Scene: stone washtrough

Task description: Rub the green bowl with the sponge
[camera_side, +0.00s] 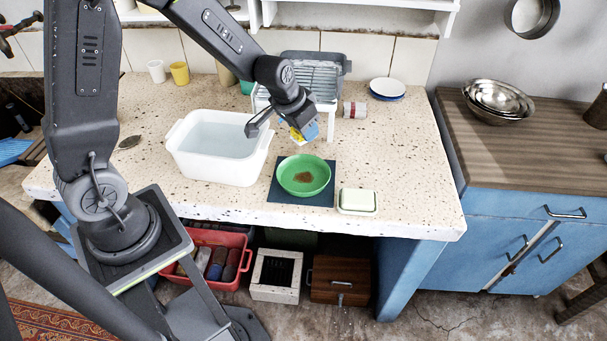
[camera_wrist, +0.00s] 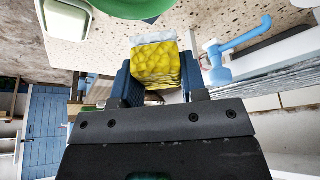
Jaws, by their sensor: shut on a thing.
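The green bowl (camera_side: 316,170) sits upright on a dark blue mat (camera_side: 283,197) on the speckled counter. A brown stain (camera_side: 303,177) shows on its inside bottom. My gripper (camera_side: 304,131) is shut on the sponge (camera_side: 296,135) and holds it above and behind the bowl, apart from it. In the wrist view, the sponge (camera_wrist: 155,64) is yellow and rough with a pale layer at its far end, between the dark blue fingers of my gripper (camera_wrist: 156,82). Only part of the bowl (camera_wrist: 130,8) shows at that view's top edge.
A white basin (camera_side: 215,172) stands left of the bowl, close to it. A soap dish (camera_side: 357,201) lies right of the mat. A dish rack (camera_side: 315,70), a can (camera_side: 354,110) and stacked plates (camera_side: 387,88) stand behind. The right of the counter is clear.

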